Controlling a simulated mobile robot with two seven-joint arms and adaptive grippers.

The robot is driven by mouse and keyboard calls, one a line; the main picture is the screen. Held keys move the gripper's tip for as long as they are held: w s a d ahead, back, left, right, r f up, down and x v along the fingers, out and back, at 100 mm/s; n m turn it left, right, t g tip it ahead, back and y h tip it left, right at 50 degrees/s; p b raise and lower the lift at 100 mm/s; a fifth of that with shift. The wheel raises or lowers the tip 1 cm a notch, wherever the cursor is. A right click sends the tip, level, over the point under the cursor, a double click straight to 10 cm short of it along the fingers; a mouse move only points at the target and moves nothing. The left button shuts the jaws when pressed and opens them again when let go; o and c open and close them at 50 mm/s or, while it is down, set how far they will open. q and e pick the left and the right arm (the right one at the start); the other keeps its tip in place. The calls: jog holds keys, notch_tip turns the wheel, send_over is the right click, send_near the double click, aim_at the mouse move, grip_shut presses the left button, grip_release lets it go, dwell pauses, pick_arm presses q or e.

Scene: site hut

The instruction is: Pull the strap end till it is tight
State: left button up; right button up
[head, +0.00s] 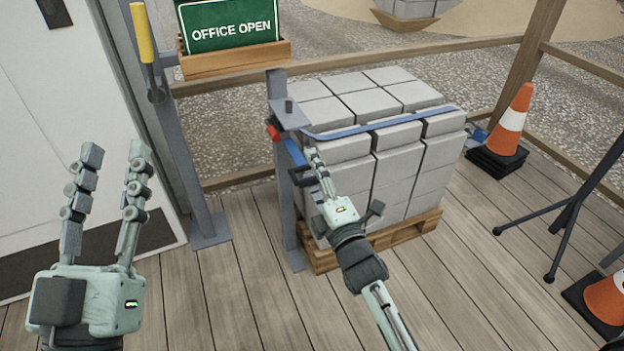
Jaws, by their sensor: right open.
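A blue strap (380,124) runs around the upper part of a stack of grey blocks (400,165) on a wooden pallet. At the left, a blue length of strap (293,152) with a red end (273,132) hangs by a grey metal post (279,88). My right gripper (318,165) is open, with its fingers close beside this hanging length and a dark bracket-like part (300,174). Whether it touches the strap I cannot tell. My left gripper (112,160) is open and empty at the left, away from the stack.
A green sign (228,22) in a wooden holder stands behind. A yellow-handled lever (142,32) is on a grey post at the left. Orange cones (513,120) and a black tripod (570,215) stand at the right. Planks between my arms are clear.

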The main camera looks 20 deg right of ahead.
jog(key=o, duration=0.9)
jog(key=shift+t, duration=0.3)
jog(key=r, duration=0.6)
jog(key=shift+w+r, duration=0.2)
jog(key=shift+r, duration=0.2)
jog(key=shift+d+r, duration=0.1)
jog(key=shift+r, duration=0.4)
jog(key=shift+g, duration=0.5)
notch_tip(320, 180, down, 4)
jog(key=shift+f, duration=0.1)
jog(key=shift+c, duration=0.4)
jog(key=shift+s+f, duration=0.25)
jog(key=shift+s, duration=0.5)
jog(key=c, duration=0.5)
jog(key=shift+s+f, duration=0.15)
jog(key=shift+s, duration=1.35)
jog(key=shift+c, duration=0.2)
jog(key=shift+s, duration=0.45)
jog(key=shift+c, duration=1.4)
jog(key=shift+s+f, duration=0.35)
jog(key=shift+s, duration=0.55)
jog(key=shift+s+f, duration=0.35)
jog(key=shift+s, duration=0.55)
